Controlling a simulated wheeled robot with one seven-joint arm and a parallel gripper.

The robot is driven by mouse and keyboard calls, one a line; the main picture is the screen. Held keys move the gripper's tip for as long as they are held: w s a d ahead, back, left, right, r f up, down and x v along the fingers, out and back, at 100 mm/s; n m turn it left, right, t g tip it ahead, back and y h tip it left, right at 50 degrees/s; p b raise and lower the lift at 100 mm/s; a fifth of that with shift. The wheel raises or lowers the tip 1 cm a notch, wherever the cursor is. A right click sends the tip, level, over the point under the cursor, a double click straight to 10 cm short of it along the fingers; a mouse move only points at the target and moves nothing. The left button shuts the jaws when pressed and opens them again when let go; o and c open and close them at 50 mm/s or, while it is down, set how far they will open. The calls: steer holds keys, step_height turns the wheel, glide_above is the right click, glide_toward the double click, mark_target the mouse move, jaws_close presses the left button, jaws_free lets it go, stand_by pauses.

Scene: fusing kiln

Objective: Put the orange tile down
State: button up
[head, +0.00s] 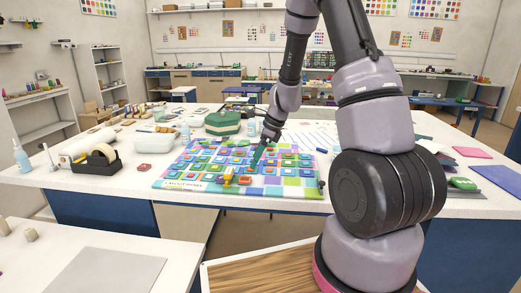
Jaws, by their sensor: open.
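My gripper (258,160) reaches down over the patterned layout board (290,192) on the white worktable. Its fingertips are small here, and they are open. An orange tile (245,180) lies near the front edge of the board, a little below and left of the fingertips in the picture. It looks apart from them. A yellow-orange piece (228,175) stands just left of that tile. Rows of blue, green, red and purple tiles cover much of the board. Whether any tile lies directly under the fingertips is hidden by the gripper.
A blue-capped bottle (21,157) is at the table's left end. Coloured sheets (472,152) lie at the right.

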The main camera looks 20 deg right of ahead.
steer(key=s+r+n+t, duration=0.1)
steer(key=s+r+n, duration=0.3)
steer(key=r, duration=0.6)
steer(key=s+r+n+t, duration=0.1)
steer(key=s+r+n, duration=0.35)
steer(key=r, duration=0.55)
steer(key=s+d+r+n+t+h, duration=0.2)
steer(key=s+r+n, duration=0.8)
steer(key=s, duration=0.5)
steer(key=shift+s+d+r+t, duration=0.25)
steer(key=shift+d+t, duration=0.15)
steer(key=shift+t, duration=0.3)
